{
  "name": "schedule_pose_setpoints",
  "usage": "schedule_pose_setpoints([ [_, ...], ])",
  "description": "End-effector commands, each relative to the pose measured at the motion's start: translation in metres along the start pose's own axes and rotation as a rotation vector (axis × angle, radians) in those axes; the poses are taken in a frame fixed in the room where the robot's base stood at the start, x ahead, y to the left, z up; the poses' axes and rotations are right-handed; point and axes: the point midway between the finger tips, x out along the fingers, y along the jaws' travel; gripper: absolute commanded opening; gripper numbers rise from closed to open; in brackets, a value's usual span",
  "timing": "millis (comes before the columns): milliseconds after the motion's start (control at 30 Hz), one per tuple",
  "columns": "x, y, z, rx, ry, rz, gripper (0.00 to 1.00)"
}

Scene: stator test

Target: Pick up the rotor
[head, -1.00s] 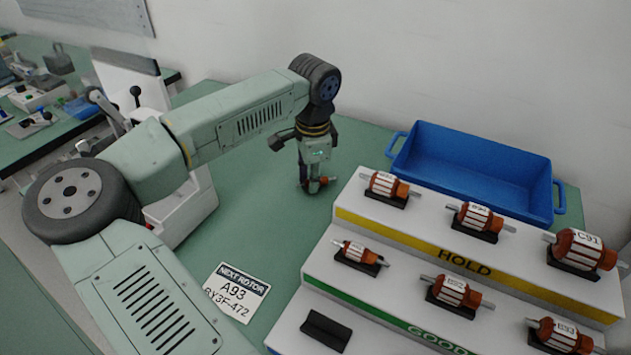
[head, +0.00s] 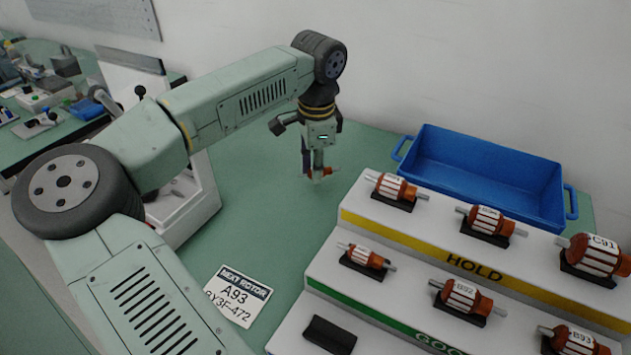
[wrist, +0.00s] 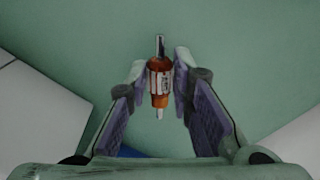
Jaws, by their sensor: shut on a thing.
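A rotor with an orange body, a pale label and a metal shaft (wrist: 160,82) sits between my fingertips in the wrist view. My gripper (wrist: 159,85) is shut on it, with one purple-lined finger on each side. In the head view my gripper (head: 318,172) points down behind the stepped rack. The label writing is too small to read. I cannot tell for sure whether the rotor is clear of the green table.
A white stepped rack (head: 330,262) holds several rotors on HOLD and GOOD tiers, with an empty black cradle (head: 329,334) at the front. A blue bin (head: 480,150) stands behind. A NEXT ROTOR A93 card (head: 238,296) lies on the green table (head: 265,215).

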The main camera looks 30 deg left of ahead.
Motion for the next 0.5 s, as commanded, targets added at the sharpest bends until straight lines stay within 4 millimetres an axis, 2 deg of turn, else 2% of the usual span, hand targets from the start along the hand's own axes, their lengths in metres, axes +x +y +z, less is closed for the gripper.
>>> schedule_pose_setpoints([
  [200, -0.035, -0.006, 0.003, -0.003, -0.001, -0.001, 0.0],
  [500, -0.028, -0.054, 0.05, -0.006, 0.0, 0.0, 0.0],
])
